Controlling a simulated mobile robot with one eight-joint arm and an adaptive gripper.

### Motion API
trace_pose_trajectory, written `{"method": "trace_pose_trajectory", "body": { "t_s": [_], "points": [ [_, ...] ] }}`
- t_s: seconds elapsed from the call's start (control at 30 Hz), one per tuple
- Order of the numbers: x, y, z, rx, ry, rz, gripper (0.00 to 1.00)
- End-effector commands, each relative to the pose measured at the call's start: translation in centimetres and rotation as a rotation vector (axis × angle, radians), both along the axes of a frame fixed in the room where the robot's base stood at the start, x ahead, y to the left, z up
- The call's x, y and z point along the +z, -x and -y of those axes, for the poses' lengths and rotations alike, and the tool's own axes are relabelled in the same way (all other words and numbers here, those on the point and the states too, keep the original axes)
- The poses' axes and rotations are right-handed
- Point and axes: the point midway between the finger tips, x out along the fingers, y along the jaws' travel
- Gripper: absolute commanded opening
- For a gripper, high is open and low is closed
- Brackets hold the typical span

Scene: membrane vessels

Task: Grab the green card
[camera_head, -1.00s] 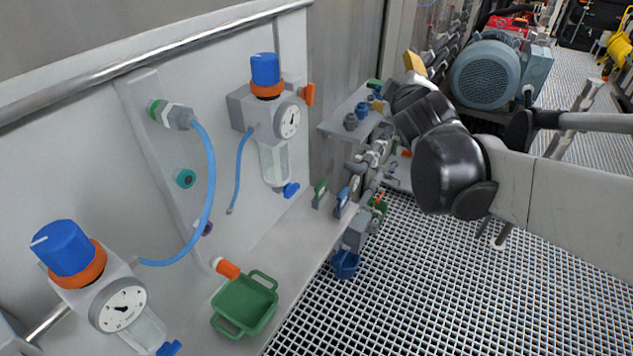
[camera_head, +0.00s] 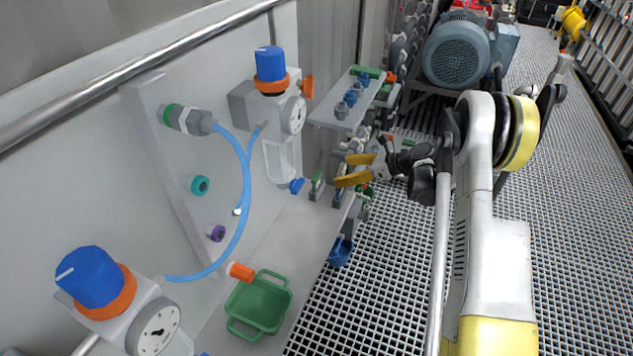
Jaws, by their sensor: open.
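The green card (camera_head: 316,184) stands upright in a small holder near the far end of the light grey ledge. It is small in the picture. My gripper (camera_head: 341,170) has two yellow fingers, open and pointing left, with nothing seen between them. The fingertips appear just right of and slightly above the green card, apart from it in the picture. The depth gap between them is hard to judge. Another card holder (camera_head: 338,196) beside the green card is partly covered by the lower finger.
A green tray (camera_head: 238,329) with an orange-capped piece beside it sits nearer on the ledge. A regulator with a blue knob (camera_head: 270,63) and a blue hose (camera_head: 246,190) are on the panel to the left. A small shelf (camera_head: 325,114) with fittings stands behind my gripper.

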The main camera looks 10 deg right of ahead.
Motion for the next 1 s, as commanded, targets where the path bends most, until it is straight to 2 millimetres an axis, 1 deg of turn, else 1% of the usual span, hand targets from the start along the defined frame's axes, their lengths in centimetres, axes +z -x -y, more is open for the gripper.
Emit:
{"method": "trace_pose_trajectory", "body": {
  "t_s": [0.03, 0.13, 0.3, 0.57, 0.7, 0.8, 1.0],
  "points": [
    [-0.6, 0.0, -0.2, 0.009, 0.005, -0.003, 0.83],
    [-1.3, -0.5, -1.1, 0.013, 0.008, -0.003, 0.83],
    [-2.7, -2.1, -3.2, 0.011, 0.005, -0.003, 0.83],
    [-3.9, -3.1, -5.0, 0.009, 0.005, -0.002, 0.83],
    [-5.2, -4.0, -6.8, 0.009, 0.004, -0.002, 0.83],
    [-5.7, -4.7, -7.7, 0.009, 0.005, -0.003, 0.83],
    [-5.6, -4.9, -7.8, 0.007, 0.004, -0.002, 0.83]
  ]
}}
